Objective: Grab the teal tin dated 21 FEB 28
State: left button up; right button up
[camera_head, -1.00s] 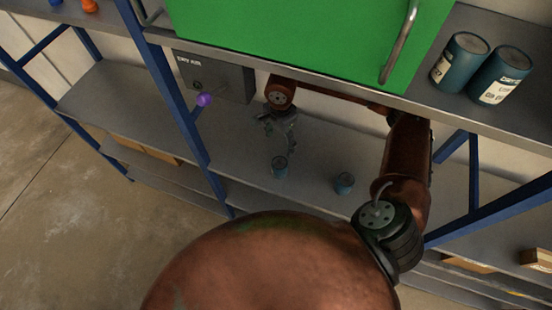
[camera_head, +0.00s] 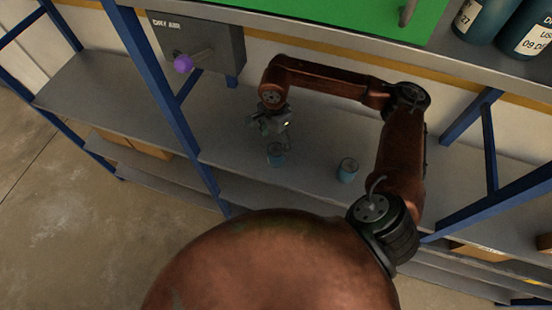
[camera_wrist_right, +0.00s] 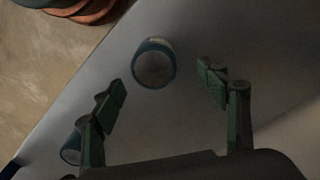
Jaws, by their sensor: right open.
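Two small teal tins stand on the grey shelf under the green cabinet. The left tin (camera_head: 277,155) is right by my right gripper (camera_head: 268,125). The other tin (camera_head: 347,169) stands apart to the right. In the right wrist view one tin (camera_wrist_right: 154,62) lies ahead, between the lines of the open fingers of the gripper (camera_wrist_right: 165,90) and beyond their tips. Another tin (camera_wrist_right: 72,147) is partly hidden behind the left finger. Dates on these two tins cannot be read. My left gripper is not in view.
Larger teal tins (camera_head: 484,18) with white labels stand on the upper shelf at the right. A grey box with a purple knob (camera_head: 183,63) hangs above the lower shelf.

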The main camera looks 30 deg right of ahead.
aim_at(276, 150)
jog(key=shift+f, duration=0.85)
jog(key=f, duration=0.1)
jog(key=f+p, duration=0.1)
jog(key=f, duration=0.1)
jog(key=s+f+p, duration=0.1)
jog(key=f, duration=0.1)
jog(key=shift+w+f, duration=0.1)
jog(key=shift+f, duration=0.55)
jog(key=shift+c, duration=0.6)
jog(key=c, duration=1.2)
jog(key=shift+c, duration=0.6)
jog(key=shift+r, duration=0.15)
